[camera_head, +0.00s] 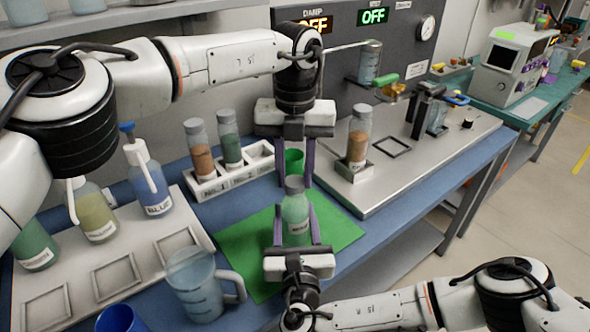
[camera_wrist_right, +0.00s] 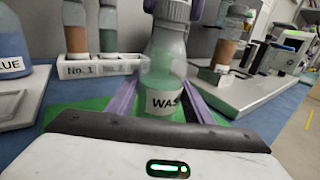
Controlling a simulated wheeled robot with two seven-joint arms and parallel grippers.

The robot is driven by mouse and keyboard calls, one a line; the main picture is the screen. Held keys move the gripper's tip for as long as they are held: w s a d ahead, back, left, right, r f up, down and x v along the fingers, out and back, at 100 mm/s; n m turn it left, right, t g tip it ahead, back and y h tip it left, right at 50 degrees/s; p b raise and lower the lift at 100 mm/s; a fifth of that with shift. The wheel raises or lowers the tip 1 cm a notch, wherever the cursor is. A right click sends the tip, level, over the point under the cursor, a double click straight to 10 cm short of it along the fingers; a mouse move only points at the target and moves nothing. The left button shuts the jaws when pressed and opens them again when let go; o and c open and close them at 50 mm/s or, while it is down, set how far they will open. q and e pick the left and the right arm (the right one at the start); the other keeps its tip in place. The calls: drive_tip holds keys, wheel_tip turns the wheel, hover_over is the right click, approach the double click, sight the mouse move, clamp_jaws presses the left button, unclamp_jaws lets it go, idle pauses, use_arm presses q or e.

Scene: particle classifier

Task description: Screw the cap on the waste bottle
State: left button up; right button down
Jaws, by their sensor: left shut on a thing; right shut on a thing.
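The waste bottle (camera_head: 295,212) is a translucent bottle with green contents, upright over the green mat (camera_head: 338,233). My right gripper (camera_head: 296,236) is shut on it, fingers on either side of its body. The right wrist view shows the bottle (camera_wrist_right: 163,72) with its "WAS…" label between the purple fingers. My left gripper (camera_head: 296,180) comes from above, pointing down, shut on the grey cap (camera_head: 295,184) at the bottle's mouth. The cap also shows at the top edge of the right wrist view (camera_wrist_right: 172,10). I cannot tell how tightly it is seated.
A clear jug (camera_head: 195,285) stands at front left. The steel plate (camera_head: 410,165) with a brown-filled bottle (camera_head: 358,138) is at right.

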use_arm(q)
drive_tip(key=m, duration=0.6)
drive_tip(key=shift+m, duration=0.3)
drive_tip(key=m, duration=0.4)
drive_tip(key=shift+m, duration=0.3)
drive_tip(key=m, duration=1.5)
drive_tip(key=shift+m, duration=0.3)
drive_tip(key=m, duration=1.5)
